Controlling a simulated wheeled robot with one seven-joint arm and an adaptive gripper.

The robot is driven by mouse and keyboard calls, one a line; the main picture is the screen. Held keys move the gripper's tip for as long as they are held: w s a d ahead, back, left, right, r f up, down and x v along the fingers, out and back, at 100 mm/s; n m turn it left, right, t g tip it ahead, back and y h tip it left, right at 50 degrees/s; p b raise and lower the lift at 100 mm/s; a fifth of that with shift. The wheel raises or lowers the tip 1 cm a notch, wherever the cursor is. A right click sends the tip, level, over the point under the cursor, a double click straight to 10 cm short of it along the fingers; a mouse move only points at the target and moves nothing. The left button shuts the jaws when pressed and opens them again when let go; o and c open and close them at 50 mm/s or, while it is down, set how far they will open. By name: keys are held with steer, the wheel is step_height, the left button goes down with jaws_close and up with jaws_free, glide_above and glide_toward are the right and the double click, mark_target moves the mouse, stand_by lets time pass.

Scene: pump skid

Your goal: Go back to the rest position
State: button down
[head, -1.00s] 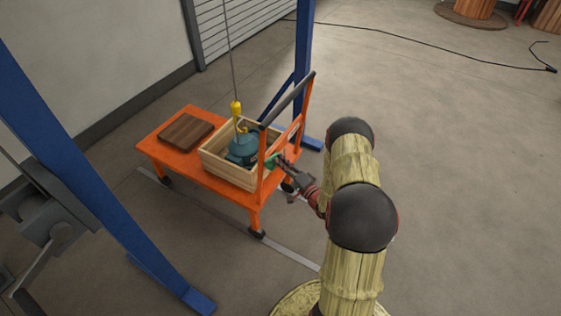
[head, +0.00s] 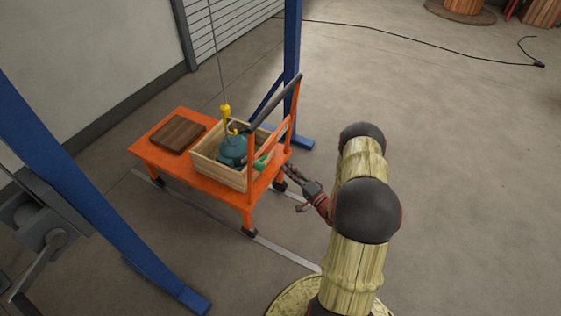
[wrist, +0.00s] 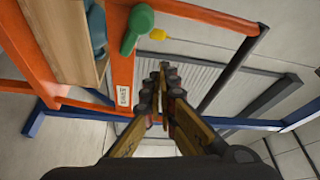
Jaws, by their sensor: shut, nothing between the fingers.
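My gripper (head: 291,187) is shut and empty, just to the right of the orange cart (head: 176,114) in the head view. In the wrist view my gripper (wrist: 161,83) has its fingertips together, beside the cart's orange frame. A green handle (wrist: 137,29) shows on the cart near the fingers, apart from them; it also shows in the head view (head: 261,164).
A wooden crate (head: 208,173) on the cart holds a teal pump (head: 233,151), with a yellow hook (head: 226,113) above it on a cable. A brown board (head: 178,134) lies beside the crate. Blue gantry posts (head: 291,60) stand around. Open floor (head: 450,150) lies right.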

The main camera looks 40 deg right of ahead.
steer(key=shift+s+f, duration=0.15)
steer(key=shift+s, duration=0.25)
stand_by(0.3)
